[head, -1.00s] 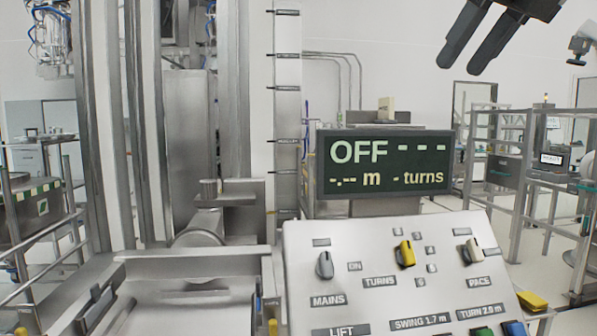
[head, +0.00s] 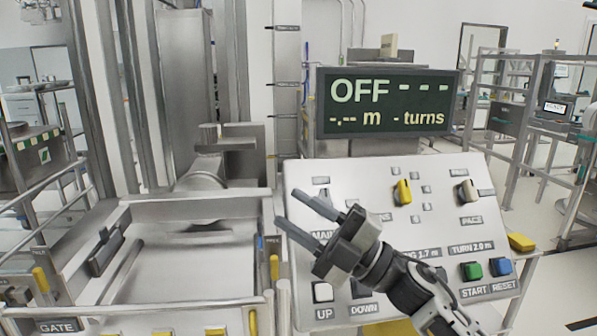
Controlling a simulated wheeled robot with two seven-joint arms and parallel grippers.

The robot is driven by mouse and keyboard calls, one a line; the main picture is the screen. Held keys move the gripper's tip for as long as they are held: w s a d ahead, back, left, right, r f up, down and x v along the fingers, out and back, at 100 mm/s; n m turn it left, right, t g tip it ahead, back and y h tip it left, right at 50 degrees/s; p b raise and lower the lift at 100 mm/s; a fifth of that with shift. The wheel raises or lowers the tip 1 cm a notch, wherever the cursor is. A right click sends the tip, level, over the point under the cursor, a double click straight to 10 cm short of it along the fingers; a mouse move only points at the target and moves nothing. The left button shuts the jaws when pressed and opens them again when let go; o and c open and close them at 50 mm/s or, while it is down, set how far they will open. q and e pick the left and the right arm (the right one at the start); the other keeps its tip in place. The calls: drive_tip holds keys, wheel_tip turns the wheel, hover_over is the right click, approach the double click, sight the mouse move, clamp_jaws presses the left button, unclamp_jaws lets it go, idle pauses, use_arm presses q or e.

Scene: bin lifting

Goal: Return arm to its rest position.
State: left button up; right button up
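My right gripper (head: 288,207) is in front of the left side of the control panel (head: 445,215). Its arm comes in from the bottom right. The two grey fingers are parallel with a gap between them, and nothing is held. The fingers point up and left. They partly cover the MAINS knob (head: 323,196) and its label; I cannot tell whether they touch the panel. The display (head: 388,103) above the panel reads OFF with dashes. My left gripper is not in view.
A white UP button (head: 323,292) is below the gripper. The steel lift machine (head: 185,100) stands at left.

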drive_tip(key=s+d+f+m+t+h, duration=0.2)
drive_tip(key=d+f+m+t+h, duration=0.4)
drive_tip(key=f+m, duration=0.45)
drive_tip(key=s+d+f+m+t+h, duration=0.1)
drive_tip(key=d+f+m+t+h, duration=0.25)
drive_tip(key=f+m+h, duration=0.75)
drive_tip(key=s+d+f+m+g+h, duration=0.1)
drive_tip(key=s+d+f+m+g, duration=0.1)
drive_tip(key=s+f, duration=0.7)
drive_tip(key=s+d+f+m+g+h, duration=0.1)
drive_tip(key=s+d+f+m+g, duration=0.2)
drive_tip(key=s+f, duration=0.6)
wheel_tip(320, 180, down, 2)
drive_tip(key=shift+s+d+f+m+g+h, duration=0.1)
drive_tip(key=shift+s+d+m+g+h, duration=0.25)
drive_tip(key=shift+g, duration=0.7)
drive_tip(key=shift+w, duration=0.1)
